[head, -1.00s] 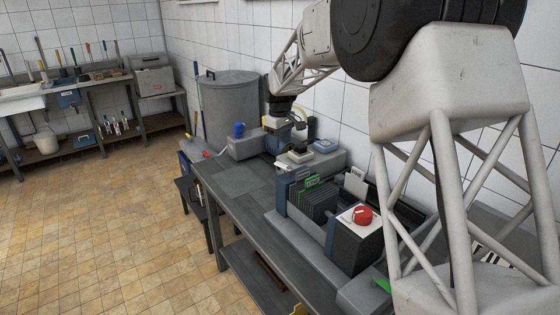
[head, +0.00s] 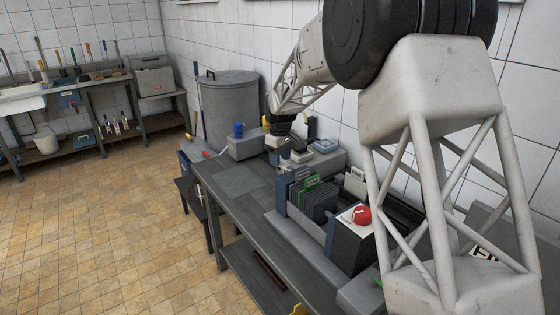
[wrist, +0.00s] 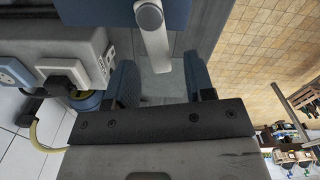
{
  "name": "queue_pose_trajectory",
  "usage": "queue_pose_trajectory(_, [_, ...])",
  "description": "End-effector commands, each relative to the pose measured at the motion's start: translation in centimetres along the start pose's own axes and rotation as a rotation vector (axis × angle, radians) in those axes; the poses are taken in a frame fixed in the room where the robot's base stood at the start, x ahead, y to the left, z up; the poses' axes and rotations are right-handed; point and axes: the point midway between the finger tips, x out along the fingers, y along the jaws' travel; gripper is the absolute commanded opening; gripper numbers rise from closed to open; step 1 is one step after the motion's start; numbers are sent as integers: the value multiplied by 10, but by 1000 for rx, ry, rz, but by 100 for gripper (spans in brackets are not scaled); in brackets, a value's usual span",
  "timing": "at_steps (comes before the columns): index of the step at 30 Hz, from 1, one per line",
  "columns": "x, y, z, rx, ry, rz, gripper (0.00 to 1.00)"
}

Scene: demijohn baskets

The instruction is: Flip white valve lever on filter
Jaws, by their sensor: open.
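In the wrist view, the white valve lever (wrist: 157,42) hangs from a round metal pivot on a dark blue body (wrist: 92,11) at the top. Its free end points down toward the gap between my gripper's (wrist: 161,72) two blue fingers. The fingers are apart, one on each side of the lever's line, and I see no contact. In the head view, my gripper (head: 279,143) is low over the far part of the bench, beside the grey housing. The lever cannot be made out there.
A grey housing with a plugged-in black plug (wrist: 66,76) and yellow cable (wrist: 45,146) is close on the left in the wrist view. The dark bench (head: 235,180) has a plate rack (head: 318,200) and a red knob (head: 361,215) nearer. A blue cup (head: 238,130) stands farther left.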

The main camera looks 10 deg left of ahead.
Motion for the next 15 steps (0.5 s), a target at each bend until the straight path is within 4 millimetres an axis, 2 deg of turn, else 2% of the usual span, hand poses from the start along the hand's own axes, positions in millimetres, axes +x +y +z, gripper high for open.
queue_pose_trajectory(6, [12,0,0,0,0,0,49])
queue_pose_trajectory(15, [13,0,0,0,0,0,49])
